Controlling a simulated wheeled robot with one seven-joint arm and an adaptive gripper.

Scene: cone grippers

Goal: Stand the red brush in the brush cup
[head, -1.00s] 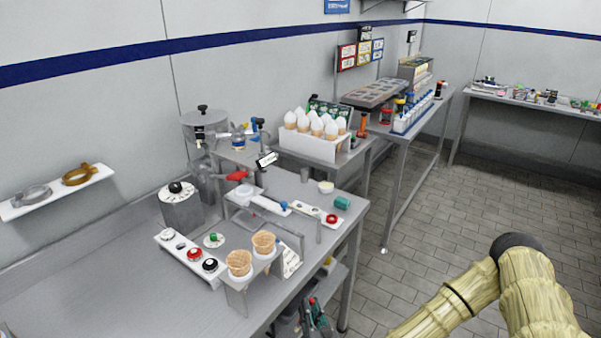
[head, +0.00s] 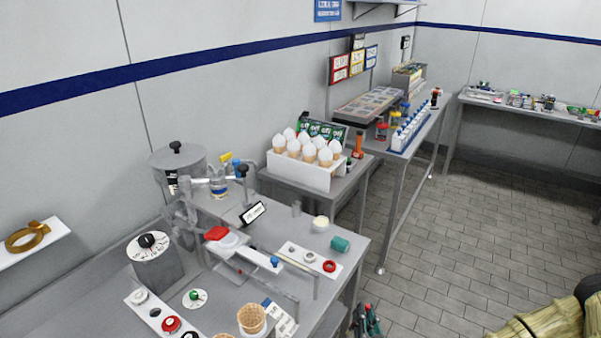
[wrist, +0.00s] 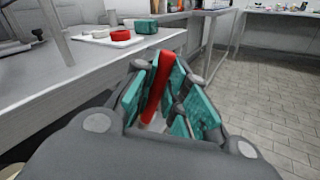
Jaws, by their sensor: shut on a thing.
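The red brush (wrist: 160,85) shows in the wrist view as a red bar between the teal pads of my gripper (wrist: 178,82). My gripper is shut on it, and the bar points up and forward; its lower end is partly hidden. In the head view, the gripper (head: 369,322) and the red tip of the brush (head: 367,307) show low at the bottom edge, just right of the metal table. A small container with yellow and blue items (head: 218,186) stands by the pot at the back of the table. I cannot tell whether it is the brush cup.
A white rack of filled cones (head: 305,172) stands behind. The tiled floor (head: 440,250) to the right is clear.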

